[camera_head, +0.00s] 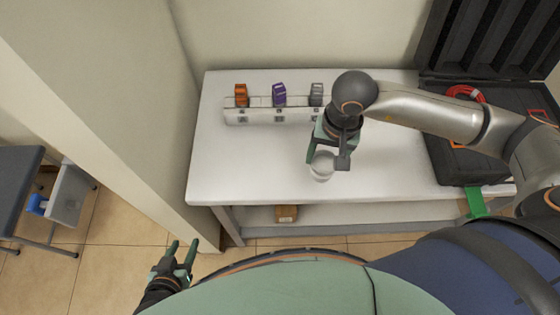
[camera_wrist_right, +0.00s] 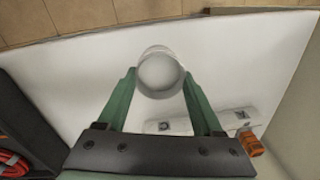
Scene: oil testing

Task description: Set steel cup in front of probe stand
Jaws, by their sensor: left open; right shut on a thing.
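The steel cup (camera_head: 321,168) is a small, pale round vessel, upright over the white table. My right gripper (camera_head: 329,160) is shut on it, and the right wrist view shows the cup (camera_wrist_right: 160,70) between the two green fingers. I cannot tell whether its base touches the table. The probe stand (camera_head: 262,116) is a long white block at the back of the table, with orange, purple and grey pieces on top. The cup is in front of its right end. The stand also shows in the right wrist view (camera_wrist_right: 218,121). My left gripper (camera_head: 183,246) is open and empty, left of the table.
A black open case (camera_head: 455,165) with red cable (camera_head: 464,91) occupies the table's right side. The white tabletop (camera_head: 240,165) is clear in front of the stand's left and middle. A small brown box (camera_head: 286,213) sits on the lower shelf. A wall borders the left.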

